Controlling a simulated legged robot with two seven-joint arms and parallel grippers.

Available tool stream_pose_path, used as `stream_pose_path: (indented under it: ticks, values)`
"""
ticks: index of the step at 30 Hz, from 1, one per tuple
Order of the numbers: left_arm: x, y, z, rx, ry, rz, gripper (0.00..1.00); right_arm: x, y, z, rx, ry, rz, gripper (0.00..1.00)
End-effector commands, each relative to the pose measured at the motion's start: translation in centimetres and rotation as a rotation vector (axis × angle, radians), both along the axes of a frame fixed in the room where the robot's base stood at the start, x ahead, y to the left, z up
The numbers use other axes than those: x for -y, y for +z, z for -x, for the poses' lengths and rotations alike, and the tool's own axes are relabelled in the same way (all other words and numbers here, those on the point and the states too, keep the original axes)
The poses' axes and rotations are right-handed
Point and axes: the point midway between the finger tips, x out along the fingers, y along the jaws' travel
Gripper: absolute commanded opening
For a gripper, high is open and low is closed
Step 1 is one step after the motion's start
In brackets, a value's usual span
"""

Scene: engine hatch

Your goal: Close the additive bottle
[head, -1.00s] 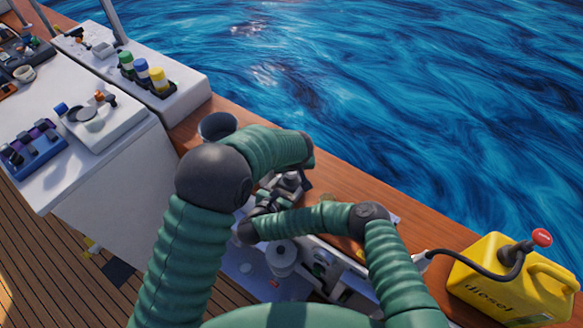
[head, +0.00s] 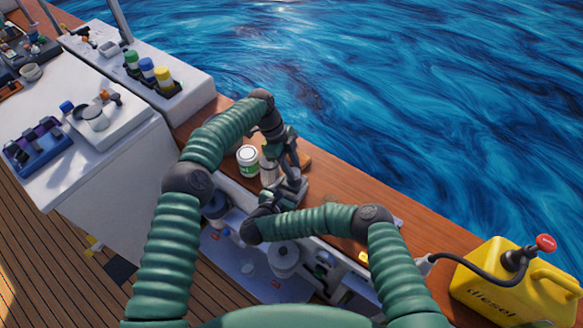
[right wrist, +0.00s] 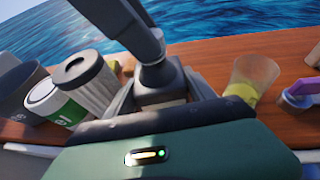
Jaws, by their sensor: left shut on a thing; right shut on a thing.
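My right gripper (head: 290,191) is low over the engine hatch edge, shut on what appears to be the additive bottle, a dark grey blocky piece (right wrist: 163,90) between its fingers in the right wrist view. The bottle is mostly hidden by the grippers. My left gripper (head: 289,152) reaches down from above to the same spot. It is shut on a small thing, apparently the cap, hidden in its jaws. In the right wrist view its dark link (right wrist: 152,42) meets the piece in my right gripper; whether cap and bottle touch cannot be told.
A white jar with a green label (head: 247,158) and a ribbed grey container (right wrist: 88,85) stand close left of the grippers on the wooden ledge (head: 345,200). A clear cup with yellow base (right wrist: 250,78) stands right. A yellow diesel can (head: 515,285) is far right.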

Motion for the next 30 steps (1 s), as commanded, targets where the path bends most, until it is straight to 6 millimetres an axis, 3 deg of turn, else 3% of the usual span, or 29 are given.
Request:
stream_pose_path:
  ticks: [12,13,17,26,30]
  values:
    - [-0.4,0.0,-0.5,0.019,-0.066,-0.001,0.0,-0.2,0.0,0.2,0.0,-0.001,0.002,0.0]
    - [-0.4,0.0,-0.5,0.019,-0.066,-0.001,0.34,-0.2,0.0,0.2,0.0,-0.001,0.002,0.0]
    - [-0.4,0.1,-0.4,0.016,-0.067,-0.001,0.51,-0.2,0.0,0.2,0.0,0.0,0.001,0.0]
    - [-0.2,0.1,-0.3,0.013,-0.069,0.001,0.52,-0.1,0.0,0.1,0.0,0.0,0.001,0.0]
    - [-0.2,1.3,-0.3,0.014,-0.069,0.002,0.52,-0.1,0.0,0.1,0.0,0.0,0.001,0.0]
